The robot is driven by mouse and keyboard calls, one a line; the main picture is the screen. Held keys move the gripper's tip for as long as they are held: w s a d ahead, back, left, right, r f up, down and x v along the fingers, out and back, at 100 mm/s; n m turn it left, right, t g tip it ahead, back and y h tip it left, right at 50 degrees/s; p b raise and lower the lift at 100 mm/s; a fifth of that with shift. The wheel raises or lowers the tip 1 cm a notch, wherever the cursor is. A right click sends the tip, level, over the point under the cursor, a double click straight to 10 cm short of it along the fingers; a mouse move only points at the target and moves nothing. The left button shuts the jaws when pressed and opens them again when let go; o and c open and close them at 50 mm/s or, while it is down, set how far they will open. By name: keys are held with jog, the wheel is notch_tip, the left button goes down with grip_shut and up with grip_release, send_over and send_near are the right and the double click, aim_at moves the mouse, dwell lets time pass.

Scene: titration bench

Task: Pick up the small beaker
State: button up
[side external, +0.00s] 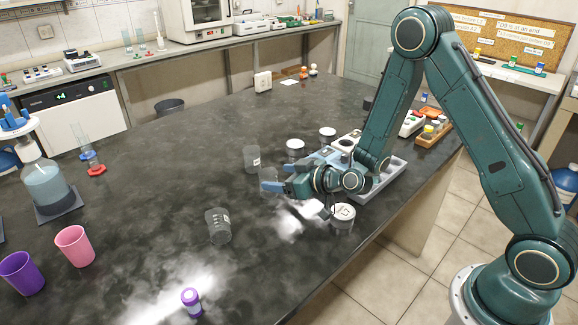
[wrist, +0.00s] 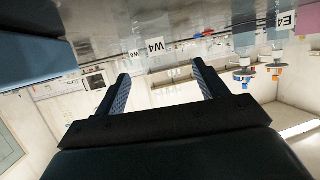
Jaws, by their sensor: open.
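Clear glass beakers stand on the dark bench in the side view. One beaker (side external: 268,174) is right at my fingertips, another (side external: 252,157) stands just behind it, and a third (side external: 218,228) stands nearer the camera. I cannot tell for sure which is the small beaker. My gripper (side external: 271,176) is low over the bench, its blue fingers apart and pointing left. In the wrist view my gripper (wrist: 160,80) shows two separated fingers. A W4 label (wrist: 157,46) shows beyond them; the glass itself is hard to make out. Whether the fingers touch the beaker is unclear.
White-topped jars stand near my gripper, one in front (side external: 342,217) and one behind (side external: 295,149). A grey tray (side external: 393,172) lies under my arm. A pink cup (side external: 75,246), purple cup (side external: 21,273) and purple-capped vial (side external: 191,301) stand nearer the camera. The bench's middle left is clear.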

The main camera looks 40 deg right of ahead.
aim_at(262, 175)
jog(key=shift+w, duration=0.1)
jog(key=shift+x, duration=2.45)
jog(key=c, duration=1.1)
jog(key=shift+o, duration=0.2)
notch_tip(262, 175, up, 20)
